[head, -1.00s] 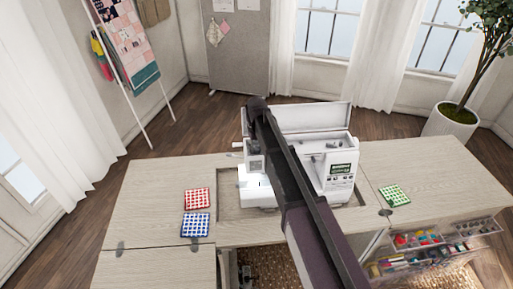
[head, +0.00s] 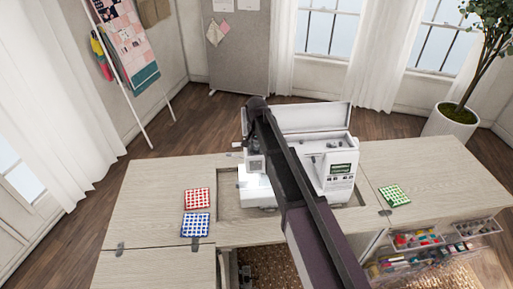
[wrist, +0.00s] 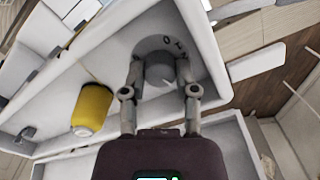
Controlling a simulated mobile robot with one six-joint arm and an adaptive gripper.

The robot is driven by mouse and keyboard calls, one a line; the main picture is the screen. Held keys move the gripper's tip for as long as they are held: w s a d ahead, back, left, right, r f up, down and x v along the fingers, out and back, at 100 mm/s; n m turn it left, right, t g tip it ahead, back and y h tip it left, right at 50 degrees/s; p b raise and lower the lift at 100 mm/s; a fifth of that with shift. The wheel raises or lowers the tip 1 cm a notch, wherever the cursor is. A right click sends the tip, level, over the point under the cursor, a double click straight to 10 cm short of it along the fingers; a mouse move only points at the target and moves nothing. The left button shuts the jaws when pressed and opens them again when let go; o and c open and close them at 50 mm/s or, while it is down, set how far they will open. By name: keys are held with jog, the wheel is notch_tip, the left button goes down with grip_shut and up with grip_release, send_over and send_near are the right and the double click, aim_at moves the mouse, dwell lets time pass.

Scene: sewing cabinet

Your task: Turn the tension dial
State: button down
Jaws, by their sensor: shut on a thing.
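The tension dial (wrist: 159,75) is a grey knob on a recessed round face with dark markings, seen in the wrist view. My gripper (wrist: 160,82) has one finger on each side of the knob and is shut on it. The white sewing machine (head: 341,160) stands in the cabinet's recess in the head view, with its top lid raised. My arm crosses in front of the machine there and hides its middle, the dial and my gripper.
A yellow thread spool (wrist: 92,108) lies in the machine's open top, left of my gripper. Red (head: 198,199), blue (head: 195,225) and green (head: 394,196) checked fabric squares lie on the cabinet top (head: 150,190). Clear trays of supplies (head: 418,241) are at the lower right.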

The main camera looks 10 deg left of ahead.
dwell(0.4)
jog(key=shift+c, duration=1.9)
grip_release()
jog(key=shift+n, duration=0.3)
